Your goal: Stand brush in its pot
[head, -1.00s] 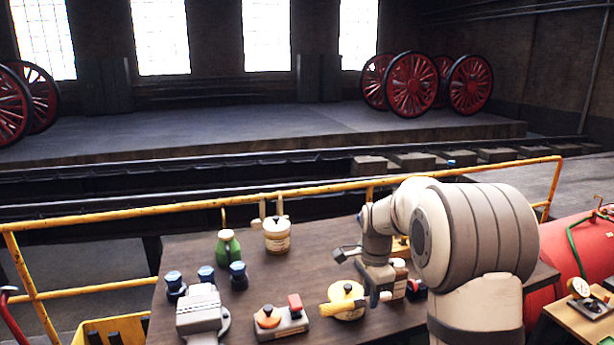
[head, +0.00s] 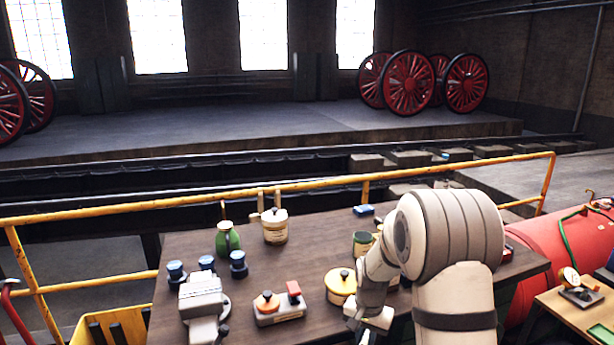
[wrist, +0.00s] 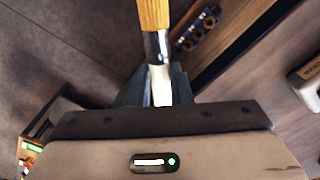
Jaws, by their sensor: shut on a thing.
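The brush (wrist: 155,18) shows in the wrist view with a wooden handle, a metal ferrule and a pale part below it. My gripper (wrist: 155,85) is shut on the brush at this pale part, and the handle points to the top of the picture. In the head view my gripper (head: 368,318) is low at the table's front, right of the yellow lidded tin; the brush cannot be made out there. A cream labelled pot (head: 275,230) stands at the back left, with upright wooden sticks at its rear. I cannot tell whether it is the brush's pot.
On the table are a green bottle (head: 228,240), blue-capped jars (head: 238,264), a grey vice (head: 203,300), a yellow lidded tin (head: 340,287), a red-and-orange tool (head: 280,303) and a green-cream can (head: 362,243). A yellow rail (head: 300,187) runs behind. The table's middle is clear.

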